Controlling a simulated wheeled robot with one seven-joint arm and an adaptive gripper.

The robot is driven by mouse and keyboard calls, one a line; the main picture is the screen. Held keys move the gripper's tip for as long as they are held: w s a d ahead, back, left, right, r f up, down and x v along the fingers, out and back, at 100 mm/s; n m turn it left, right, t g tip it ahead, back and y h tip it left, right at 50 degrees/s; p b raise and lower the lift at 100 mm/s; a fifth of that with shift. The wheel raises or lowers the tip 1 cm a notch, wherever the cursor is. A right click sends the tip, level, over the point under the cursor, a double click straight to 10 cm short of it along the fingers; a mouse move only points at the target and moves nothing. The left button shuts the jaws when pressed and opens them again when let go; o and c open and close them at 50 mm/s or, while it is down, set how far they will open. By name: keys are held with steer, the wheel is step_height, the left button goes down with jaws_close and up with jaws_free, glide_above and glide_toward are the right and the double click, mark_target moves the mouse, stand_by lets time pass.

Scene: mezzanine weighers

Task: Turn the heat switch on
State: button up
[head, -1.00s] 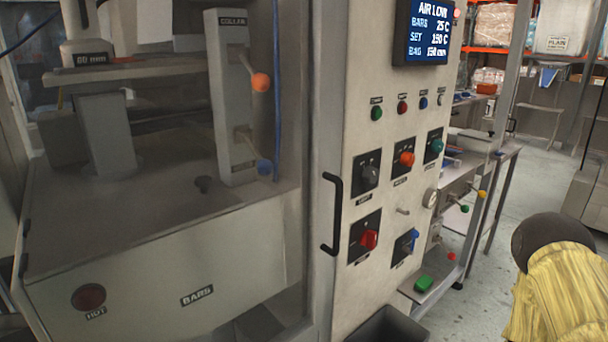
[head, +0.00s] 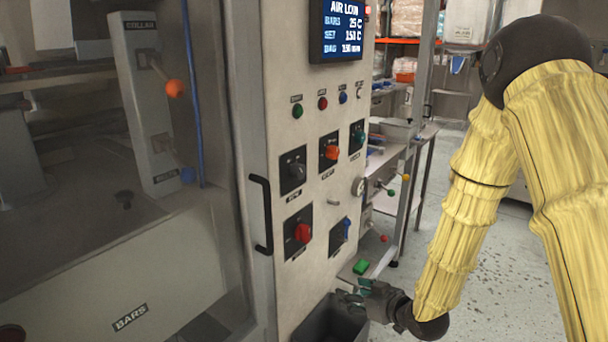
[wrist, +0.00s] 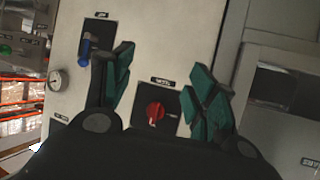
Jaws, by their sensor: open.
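The light control panel (head: 325,105) carries several rotary switches on black plates. In the head view they are a dark knob (head: 297,171), an orange knob (head: 332,153), a teal knob (head: 361,137), a red knob (head: 303,232) and a blue handle (head: 346,227). Their labels are too blurred to read, so I cannot tell which is the heat switch. My gripper (head: 362,295) is open and empty, low in front of the panel, apart from the switches. In the wrist view the red knob (wrist: 155,112) shows between its green fingers; the blue handle (wrist: 84,48) is left.
A dark bin (head: 335,322) stands below the panel near my gripper. A black door handle (head: 262,214) sticks out at the panel's left. Open floor (head: 490,260) is at the right.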

steer(key=w+a+r+n+t+y, duration=0.1)
steer(key=w+r+n+y, duration=0.1)
steer(key=r, duration=0.6)
steer(key=w+a+r+n+y, duration=0.2)
steer(key=w+r, duration=0.1)
steer(key=r, duration=0.6)
steer(key=n+y, duration=0.3)
steer(key=n, duration=0.1)
glide_toward(302, 173)
steer(key=p+x, duration=0.3)
steer(key=x, duration=0.6)
steer(key=shift+a, duration=0.15)
steer(key=shift+c, duration=0.2)
steer(key=shift+m, duration=0.3)
steer(key=c, duration=1)
